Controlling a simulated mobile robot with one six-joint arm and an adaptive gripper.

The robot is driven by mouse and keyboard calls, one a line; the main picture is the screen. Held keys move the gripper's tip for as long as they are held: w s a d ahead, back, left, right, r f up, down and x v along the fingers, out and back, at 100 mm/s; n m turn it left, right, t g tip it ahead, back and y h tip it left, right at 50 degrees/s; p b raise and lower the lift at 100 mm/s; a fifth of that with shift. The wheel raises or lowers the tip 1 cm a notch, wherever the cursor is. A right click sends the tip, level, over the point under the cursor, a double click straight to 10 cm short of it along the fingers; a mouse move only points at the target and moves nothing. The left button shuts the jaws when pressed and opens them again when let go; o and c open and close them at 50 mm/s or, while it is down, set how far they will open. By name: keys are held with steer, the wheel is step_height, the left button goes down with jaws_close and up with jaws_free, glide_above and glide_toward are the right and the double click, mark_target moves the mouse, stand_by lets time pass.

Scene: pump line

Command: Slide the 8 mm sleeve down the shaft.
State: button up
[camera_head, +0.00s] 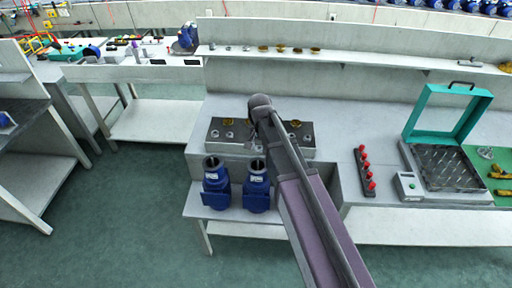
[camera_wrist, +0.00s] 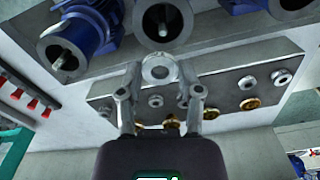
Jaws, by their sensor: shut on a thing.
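A silver ring-shaped sleeve (camera_wrist: 158,71) is between the fingertips of my gripper (camera_wrist: 158,80) in the wrist view, and the gripper is shut on it. Its 8 mm size cannot be read. The sleeve shows just beside the open top of a blue pump (camera_wrist: 162,22), where a pale shaft (camera_wrist: 162,28) stands in the middle. I cannot tell the height between sleeve and shaft. There my arm hides the fingertips and the sleeve.
A grey rack block (camera_wrist: 215,73) holds several silver and brass rings behind the pumps. To the right in the head view are a strip with red knobs (camera_head: 364,174) and a teal-framed box (camera_head: 409,130). The bench between rack and strip is clear.

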steer(key=shift+s+a, duration=0.15)
steer(key=shift+a+f+b, duration=0.1)
steer(key=shift+f+b, duration=0.55)
steer(key=shift+f, duration=0.15)
steer(key=shift+f+b, duration=1.65)
steer(key=shift+b, duration=0.1)
steer(key=shift+f+b, duration=1.05)
steer(key=shift+b, duration=0.05)
stand_by(1.0)
steer(key=o, duration=1.2)
